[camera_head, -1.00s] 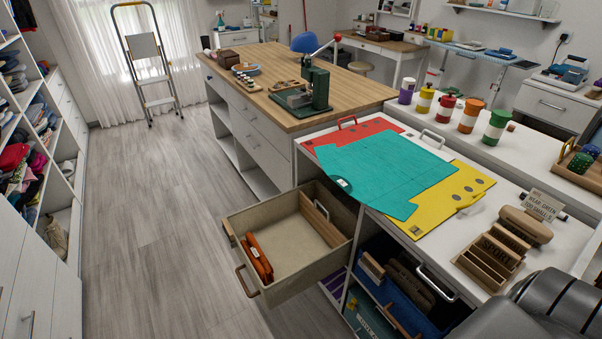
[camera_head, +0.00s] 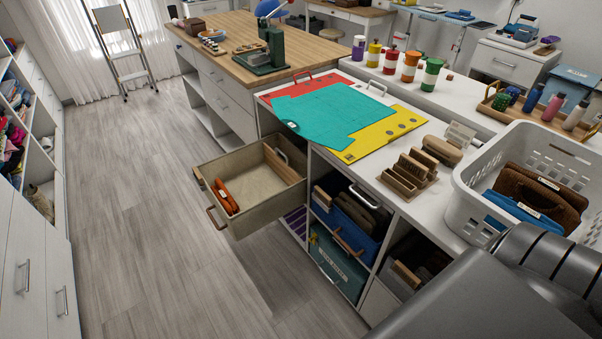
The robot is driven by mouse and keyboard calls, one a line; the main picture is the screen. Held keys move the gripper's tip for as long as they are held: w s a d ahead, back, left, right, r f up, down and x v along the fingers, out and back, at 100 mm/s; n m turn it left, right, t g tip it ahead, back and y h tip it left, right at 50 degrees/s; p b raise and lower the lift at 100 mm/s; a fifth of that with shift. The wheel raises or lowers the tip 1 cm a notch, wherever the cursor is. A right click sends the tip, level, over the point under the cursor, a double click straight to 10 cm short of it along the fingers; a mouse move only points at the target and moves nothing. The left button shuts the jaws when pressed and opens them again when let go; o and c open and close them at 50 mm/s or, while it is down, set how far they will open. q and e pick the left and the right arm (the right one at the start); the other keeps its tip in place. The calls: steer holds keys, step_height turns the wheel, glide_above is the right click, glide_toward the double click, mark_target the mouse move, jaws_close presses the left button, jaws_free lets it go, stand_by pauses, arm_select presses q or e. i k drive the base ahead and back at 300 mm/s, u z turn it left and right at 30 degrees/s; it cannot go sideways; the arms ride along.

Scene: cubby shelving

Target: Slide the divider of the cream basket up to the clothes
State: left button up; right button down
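The cream basket (camera_head: 262,216) is pulled out of the cubby unit like a drawer, left of the counter. Its wooden divider (camera_head: 284,167) stands upright near the cubby-side end and has a small handle. Neither of my grippers is in view. Only a dark grey part, apparently of my arm, shows at the bottom right.
Teal, red and yellow sheets lie on the white counter (camera_head: 455,209) above the basket. A wooden sorter (camera_head: 405,180) and a white laundry basket (camera_head: 465,192) stand right of them. The floor (camera_head: 150,230) left of the cream basket is clear.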

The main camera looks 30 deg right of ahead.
mark_target(282, 168)
steer(key=u, duration=0.6)
steer(key=i, duration=1.35)
steer(key=z, duration=0.45)
